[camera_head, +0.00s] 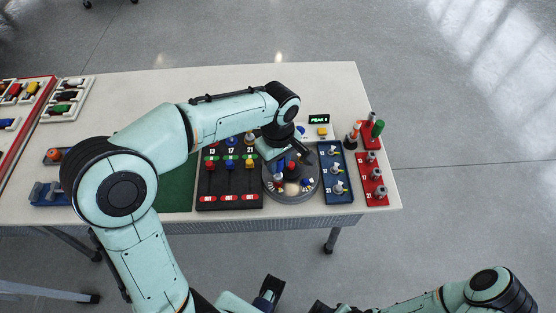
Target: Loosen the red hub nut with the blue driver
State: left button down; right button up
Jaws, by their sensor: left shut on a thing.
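My left gripper (284,154) is over the back part of a round grey turntable (289,196), pointing down. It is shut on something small. Blue and red show just under its fingers, but I cannot tell clearly whether this is the blue driver. The hub under the hand is partly hidden, and I cannot make out the red hub nut for certain. Small coloured parts and a pale dome sit on the turntable.
A black panel (230,201) with numbered columns stands left of the turntable. A blue rack (337,192) and a red rack (376,196) with upright pieces stand to the right. A small display (319,120) is behind. A green mat (178,192) lies left. The table's back is clear.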

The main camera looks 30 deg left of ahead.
pick_arm(q)
jog(key=shift+r+p, duration=1.5)
jog(key=shift+r, duration=0.5)
pick_arm(e)
jog(key=r, duration=0.1)
jog(key=w+r, duration=0.1)
jog(key=r, duration=0.1)
jog(key=shift+w+r, duration=0.1)
